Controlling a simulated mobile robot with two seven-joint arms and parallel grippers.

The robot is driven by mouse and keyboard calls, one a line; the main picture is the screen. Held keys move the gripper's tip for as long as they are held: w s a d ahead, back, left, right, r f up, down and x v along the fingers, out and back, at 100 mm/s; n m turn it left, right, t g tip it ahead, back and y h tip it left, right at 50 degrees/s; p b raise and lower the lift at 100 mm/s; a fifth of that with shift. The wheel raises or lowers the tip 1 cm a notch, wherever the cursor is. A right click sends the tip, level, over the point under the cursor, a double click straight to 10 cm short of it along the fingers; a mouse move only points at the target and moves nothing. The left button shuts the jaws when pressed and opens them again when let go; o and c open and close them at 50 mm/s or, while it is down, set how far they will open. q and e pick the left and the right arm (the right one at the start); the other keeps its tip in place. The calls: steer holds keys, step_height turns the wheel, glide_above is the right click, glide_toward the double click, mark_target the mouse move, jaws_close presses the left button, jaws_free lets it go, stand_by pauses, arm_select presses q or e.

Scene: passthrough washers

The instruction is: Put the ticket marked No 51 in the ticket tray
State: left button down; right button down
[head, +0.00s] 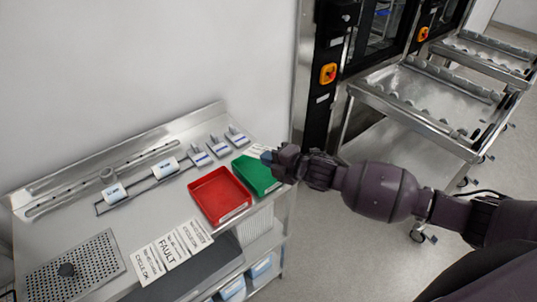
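A red tray (208,183) and a green tray (261,184) stand side by side on the steel counter, and both look empty. Their front labels are too small to read. My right gripper (270,157) is at the back right edge of the green tray. A small white piece (258,150) shows at its fingertips. I cannot tell whether it is held or lies behind, or whether the fingers are closed. No marking No 51 is readable. Several white cards (171,247) lie at the counter's front, one reading FAULT and one apparently CYCLE OK. My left gripper is out of view.
Several small labelled holders (199,158) and white rolls (115,193) line the back of the counter (147,212). A perforated plate (90,262) with a dark knob is at front left. Washers and a steel trolley (430,106) stand right. The floor between is clear.

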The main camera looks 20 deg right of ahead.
steer(key=shift+f, duration=1)
step_height(320, 180, down, 3)
steer(key=b, duration=0.2)
steer(key=shift+b, duration=0.4)
steer(key=c, duration=1.3)
jaws_free()
steer(key=v, duration=1)
steer(key=shift+s+d+r, duration=0.2)
steer(key=shift+s+d, duration=0.05)
steer(key=shift+s, duration=0.05)
